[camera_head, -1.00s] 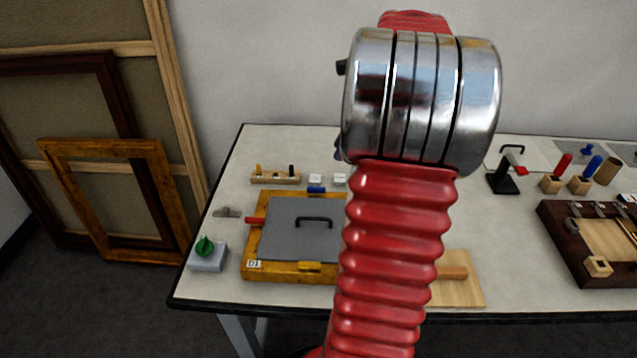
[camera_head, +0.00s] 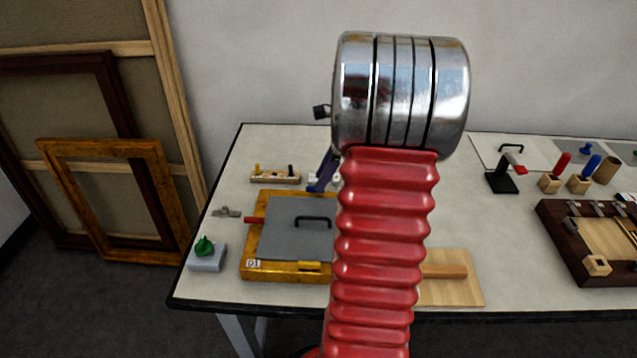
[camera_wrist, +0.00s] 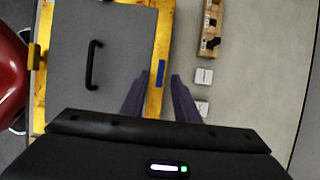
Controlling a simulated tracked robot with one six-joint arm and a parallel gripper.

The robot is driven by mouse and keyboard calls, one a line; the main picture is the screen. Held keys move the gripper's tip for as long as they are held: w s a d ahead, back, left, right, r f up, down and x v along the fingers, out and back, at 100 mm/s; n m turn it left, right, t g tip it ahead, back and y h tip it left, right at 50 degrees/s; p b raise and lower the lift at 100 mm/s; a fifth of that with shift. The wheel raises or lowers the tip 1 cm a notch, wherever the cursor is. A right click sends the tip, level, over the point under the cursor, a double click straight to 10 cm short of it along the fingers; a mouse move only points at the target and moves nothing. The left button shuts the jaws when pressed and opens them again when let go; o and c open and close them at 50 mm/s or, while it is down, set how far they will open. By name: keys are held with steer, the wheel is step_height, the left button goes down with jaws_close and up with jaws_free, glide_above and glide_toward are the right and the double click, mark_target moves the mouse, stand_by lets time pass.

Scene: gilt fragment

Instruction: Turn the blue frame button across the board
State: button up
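The blue frame button (camera_wrist: 160,73) lies lengthwise along one rail of the gilt frame (camera_wrist: 165,33), beside the edge of the grey board (camera_wrist: 120,40). My gripper (camera_wrist: 158,79) is open, its two purple fingers pointing toward the button. In the wrist view the button lies between and just ahead of the fingertips; I see no contact. In the head view my gripper (camera_head: 320,187) is over the frame's far rail, and the button is hard to tell from the fingers. The board (camera_head: 285,235) sits inside the frame (camera_head: 252,254) and has a black handle (camera_head: 315,221).
A red button (camera_head: 254,220) is on the frame's left rail and a yellow one (camera_head: 309,265) on the front rail. Behind the frame are a wooden holder (camera_head: 275,177) and small white blocks (camera_wrist: 204,76). A green knob box (camera_head: 207,256) stands left.

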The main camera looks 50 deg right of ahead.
steer(key=shift+x, duration=1.35)
